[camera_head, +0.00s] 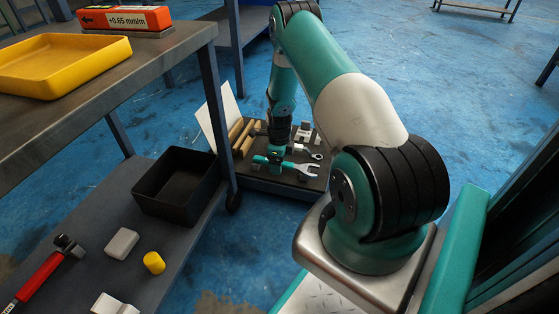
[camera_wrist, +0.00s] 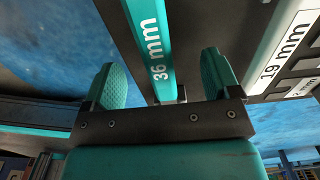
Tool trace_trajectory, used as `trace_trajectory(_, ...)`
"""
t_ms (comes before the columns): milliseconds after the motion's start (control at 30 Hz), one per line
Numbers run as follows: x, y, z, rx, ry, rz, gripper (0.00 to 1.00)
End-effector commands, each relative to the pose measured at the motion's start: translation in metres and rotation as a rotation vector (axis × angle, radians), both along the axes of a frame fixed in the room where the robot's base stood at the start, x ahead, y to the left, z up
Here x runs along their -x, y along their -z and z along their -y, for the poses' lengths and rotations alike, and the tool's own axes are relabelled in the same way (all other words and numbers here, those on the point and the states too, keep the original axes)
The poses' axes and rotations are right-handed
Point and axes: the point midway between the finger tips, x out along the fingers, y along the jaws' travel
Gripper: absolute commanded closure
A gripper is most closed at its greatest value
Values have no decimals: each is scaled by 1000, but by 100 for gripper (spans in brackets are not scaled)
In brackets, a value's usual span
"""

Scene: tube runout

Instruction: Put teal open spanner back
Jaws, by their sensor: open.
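The teal open spanner lies on the low dark cart (camera_head: 283,187) in the head view, its silver open jaw (camera_head: 303,168) pointing right. Its teal handle (camera_wrist: 152,45), marked 36 mm, runs between my fingers in the wrist view. My gripper (camera_wrist: 162,78) is open, with one finger on each side of the handle and a visible gap on both sides. In the head view my gripper (camera_head: 276,157) is down over the handle and partly hides it.
A label marked 19 mm (camera_wrist: 284,48) is at the right of the wrist view. A ring-ended spanner (camera_head: 308,151) and wooden bars (camera_head: 243,136) are on the cart. A black bin (camera_head: 178,185) stands left on the bench's lower shelf. A yellow tray (camera_head: 60,65) is above.

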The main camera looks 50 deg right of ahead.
Motion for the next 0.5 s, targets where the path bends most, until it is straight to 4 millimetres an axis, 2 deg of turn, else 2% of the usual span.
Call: trace_trajectory(500, 0, -23, 0, 0, 0, 0, 18)
